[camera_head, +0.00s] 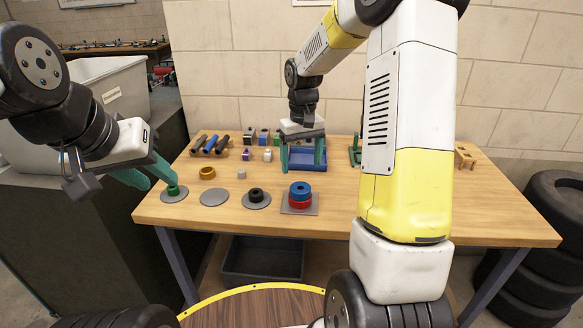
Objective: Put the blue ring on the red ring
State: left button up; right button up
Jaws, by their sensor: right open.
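The blue ring (300,188) sits on top of the red ring (300,203), and both stand on a grey square plate (286,210) on the table. The blue ring looks level. My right gripper (304,168) is open and empty, pointing down behind and above the rings, in front of the blue tray. My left gripper (161,185) is open at the table's left end, its fingertips near a small green ring (173,190) on a grey disc; exact contact cannot be told.
An orange ring (207,173) and grey piece (241,174) lie behind. A blue tray (294,153) and several small parts are at the back.

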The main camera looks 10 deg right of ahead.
jog(key=s+r+t, duration=0.3)
jog(key=s+r, duration=0.8)
jog(key=r, duration=0.3)
jog(key=s+a+r+m+t+y, duration=0.1)
jog(key=s+a+t+y, duration=0.1)
jog(key=s, duration=1.1)
jog(key=shift+a+r+m+t, duration=0.2)
jog(key=shift+m+t, duration=0.1)
jog(key=shift+t, duration=0.3)
